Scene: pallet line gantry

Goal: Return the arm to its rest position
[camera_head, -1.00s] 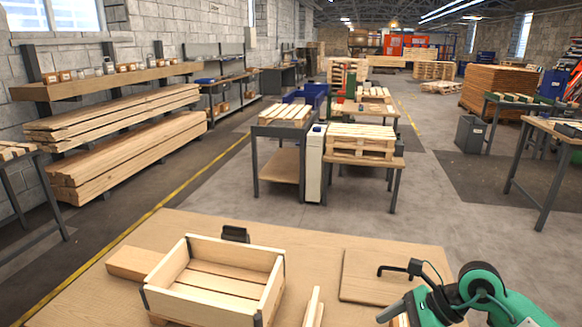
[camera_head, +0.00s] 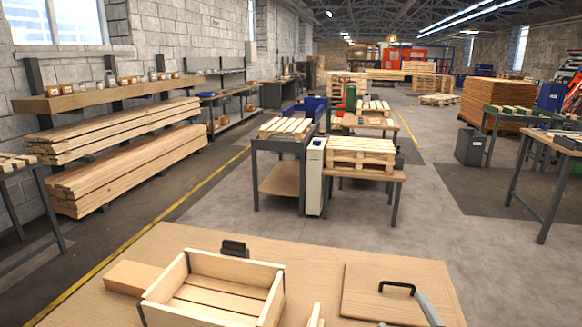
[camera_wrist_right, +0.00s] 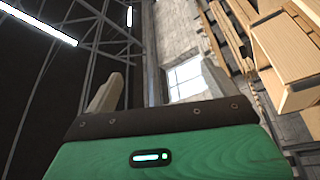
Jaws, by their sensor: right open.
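My right gripper (camera_head: 429,311) shows only as a grey finger at the bottom right edge of the head view, beside the black handle of a flat wooden panel. In the right wrist view the right gripper (camera_wrist_right: 160,85) has its two grey fingers spread wide with nothing between them. That view looks towards the roof, a wall and a window. My left gripper is in neither view.
On the wooden table (camera_head: 200,238) stand an open wooden crate (camera_head: 215,262), a wood block (camera_head: 133,277), a small black object (camera_head: 234,248) and the wooden panel (camera_head: 360,290). Pallet-laden tables stand beyond, with open floor to the right.

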